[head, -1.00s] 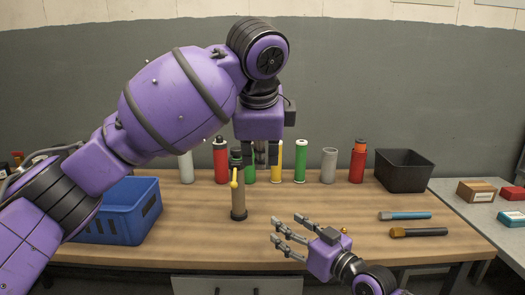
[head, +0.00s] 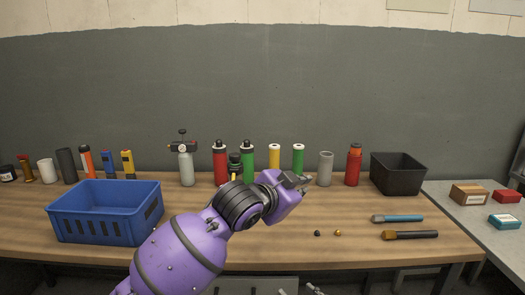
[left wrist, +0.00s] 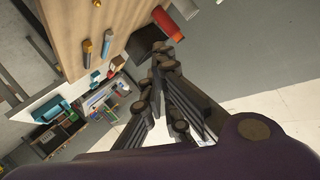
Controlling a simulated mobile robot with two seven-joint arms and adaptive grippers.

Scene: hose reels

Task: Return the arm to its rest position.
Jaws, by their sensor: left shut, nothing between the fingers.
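My left arm comes in low from the bottom of the head view, bent over the wooden table. Its gripper (head: 300,182) points right over the table, in front of the row of bottles. In the left wrist view the left gripper's dark fingers (left wrist: 160,62) are shut with nothing between them. Grey tips of my right gripper (head: 314,289) just show at the bottom edge of the head view; its jaw state is unclear. My left arm hides most of the small brown bottle with a dark top and yellow nozzle.
A blue crate (head: 105,226) stands left, a black bin (head: 398,174) back right. Red, green and grey cylinders line the back. A blue-handled tool (head: 398,218) and a dark tool (head: 410,235) lie right. A side table (head: 455,215) holds small boxes. Front-right tabletop is mostly clear.

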